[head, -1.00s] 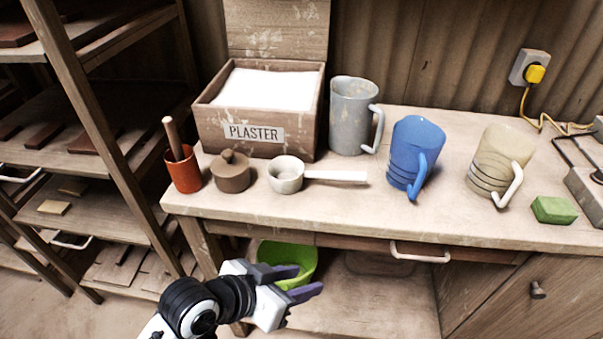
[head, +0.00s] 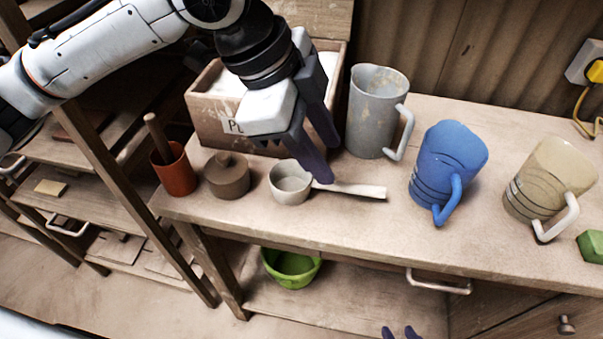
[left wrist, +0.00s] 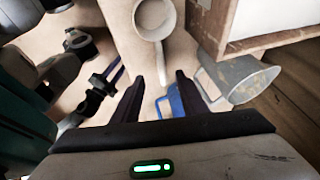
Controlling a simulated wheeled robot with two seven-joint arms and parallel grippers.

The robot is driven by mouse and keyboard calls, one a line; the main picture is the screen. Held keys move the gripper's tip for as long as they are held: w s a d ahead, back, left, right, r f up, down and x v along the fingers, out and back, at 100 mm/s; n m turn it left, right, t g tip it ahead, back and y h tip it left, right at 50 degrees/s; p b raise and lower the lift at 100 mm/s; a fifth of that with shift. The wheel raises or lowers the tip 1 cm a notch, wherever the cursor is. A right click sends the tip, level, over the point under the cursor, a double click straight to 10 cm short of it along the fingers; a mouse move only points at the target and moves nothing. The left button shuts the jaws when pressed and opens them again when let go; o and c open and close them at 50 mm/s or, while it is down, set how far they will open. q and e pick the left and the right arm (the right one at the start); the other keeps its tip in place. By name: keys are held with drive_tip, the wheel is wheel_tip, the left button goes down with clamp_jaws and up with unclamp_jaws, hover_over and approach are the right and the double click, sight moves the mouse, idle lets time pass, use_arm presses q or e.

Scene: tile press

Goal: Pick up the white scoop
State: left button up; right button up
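The white scoop (head: 292,188) lies on the workbench, its round cup to the left and its straight handle pointing right. In the left wrist view the scoop (left wrist: 161,42) is at the top, its handle running down toward the gap between my fingers. My left gripper (head: 328,165) is open over the handle near the cup, one fingertip on the near side and one farther back. It hides a small part of the handle. Whether the fingers touch it is unclear. My right gripper (head: 402,333) shows only its two spread fingertips at the bottom edge of the head view.
The plaster box (head: 208,118) and grey jug (head: 377,115) stand close behind. A brown lidded pot (head: 227,178) and red cup (head: 175,172) are left of the scoop. A blue jug (head: 446,165) and beige jug (head: 545,180) stand right. The bench front is clear.

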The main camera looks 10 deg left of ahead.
sight(350, 185)
use_arm(q)
drive_tip(key=x, duration=0.6)
drive_tip(key=b+x, duration=0.1)
drive_tip(key=x, duration=0.3)
drive_tip(key=shift+w+d+r, duration=0.1)
drive_tip(key=shift+d+r, duration=0.1)
drive_tip(key=shift+d, duration=0.1)
clamp_jaws()
